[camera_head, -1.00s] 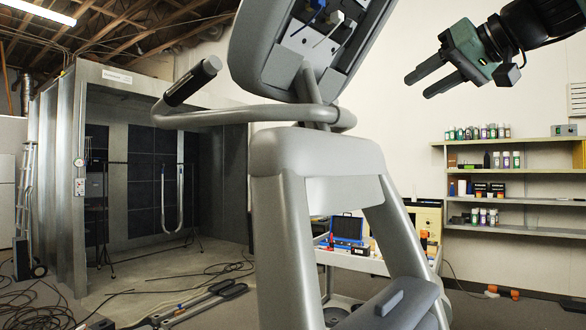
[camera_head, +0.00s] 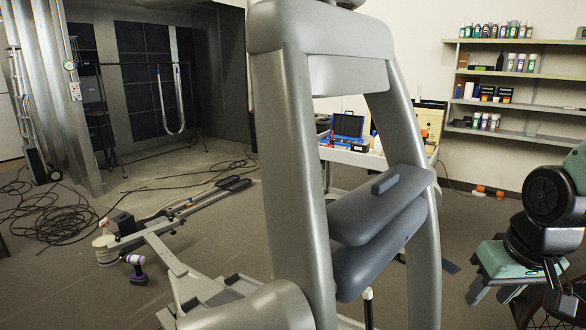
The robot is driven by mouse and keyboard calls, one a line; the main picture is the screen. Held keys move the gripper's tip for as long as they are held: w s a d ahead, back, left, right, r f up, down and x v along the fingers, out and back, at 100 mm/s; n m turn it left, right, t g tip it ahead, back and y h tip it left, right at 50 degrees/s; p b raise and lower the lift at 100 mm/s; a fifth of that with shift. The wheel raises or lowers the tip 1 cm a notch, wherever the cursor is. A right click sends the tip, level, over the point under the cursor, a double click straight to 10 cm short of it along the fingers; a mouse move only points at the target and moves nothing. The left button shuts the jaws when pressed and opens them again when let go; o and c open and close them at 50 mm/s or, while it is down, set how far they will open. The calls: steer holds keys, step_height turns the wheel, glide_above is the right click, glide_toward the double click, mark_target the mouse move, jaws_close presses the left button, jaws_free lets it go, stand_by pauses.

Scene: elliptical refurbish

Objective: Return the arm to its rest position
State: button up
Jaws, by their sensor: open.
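My arm (camera_head: 548,205) shows at the lower right edge of the view, folded low. My gripper (camera_head: 491,293) hangs below it, with its green body and grey fingers pointing down and slightly left. The fingers are apart and nothing shows between them. The gripper is in the air to the right of the grey elliptical machine (camera_head: 295,150), clear of its frame. Part of the arm is cut off by the right edge.
A white cart (camera_head: 350,157) with a blue case (camera_head: 346,128) stands behind. Shelves (camera_head: 520,105) line the right wall.

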steer(key=s+a+n+g, duration=0.3)
steer(key=s+a+n, duration=0.5)
steer(key=s+a, duration=0.7)
steer(key=a, duration=0.3)
steer(key=shift+r, duration=0.35)
